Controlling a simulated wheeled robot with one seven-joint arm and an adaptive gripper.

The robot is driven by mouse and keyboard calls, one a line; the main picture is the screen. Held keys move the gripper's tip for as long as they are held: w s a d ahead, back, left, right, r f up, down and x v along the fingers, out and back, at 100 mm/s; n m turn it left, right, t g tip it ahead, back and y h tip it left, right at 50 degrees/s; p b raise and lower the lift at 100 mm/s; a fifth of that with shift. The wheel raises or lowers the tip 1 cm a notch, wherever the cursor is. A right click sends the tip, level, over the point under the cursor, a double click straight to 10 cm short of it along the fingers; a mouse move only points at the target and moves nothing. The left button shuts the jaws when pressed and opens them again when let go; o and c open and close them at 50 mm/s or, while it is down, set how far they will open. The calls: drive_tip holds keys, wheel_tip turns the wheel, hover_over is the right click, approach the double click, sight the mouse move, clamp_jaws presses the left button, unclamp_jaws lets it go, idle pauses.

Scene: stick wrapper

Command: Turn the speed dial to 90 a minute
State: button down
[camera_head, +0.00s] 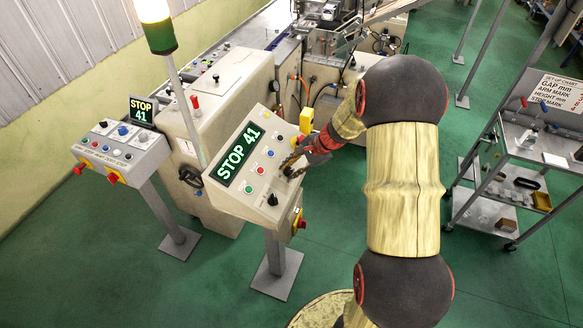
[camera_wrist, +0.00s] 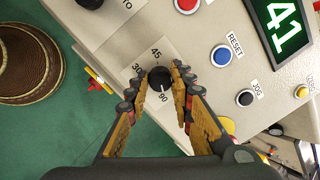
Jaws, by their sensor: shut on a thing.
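The speed dial (camera_wrist: 159,76) is a round black knob on a pale panel, with 30, 45 and 90 printed near it. A small pale mark shows on its side near the 90, but I cannot tell its exact setting. My gripper (camera_wrist: 157,84) has one finger on each side of the dial and is shut on it. In the head view my gripper (camera_head: 297,165) is at the right part of the console (camera_head: 215,205), and the dial is hidden there. The console's display (camera_head: 240,153) reads STOP 41 in green.
Reset (camera_wrist: 221,55) and jog (camera_wrist: 245,97) buttons sit on the panel near my right finger. Another black knob (camera_head: 272,199) is lower on the console. A red and yellow switch (camera_head: 299,222) juts from the console's side. A trolley (camera_head: 510,185) stands right.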

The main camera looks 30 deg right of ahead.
drive_tip(key=shift+m, duration=0.6)
drive_tip(key=c, duration=1.6)
unclamp_jaws()
drive_tip(key=shift+o, duration=0.2)
drive_tip(key=shift+r, duration=0.1)
drive_tip(key=v, duration=1.1)
drive_tip(key=shift+s+d+r, duration=0.15)
drive_tip(key=shift+s+r, duration=0.1)
drive_tip(key=shift+r, duration=0.05)
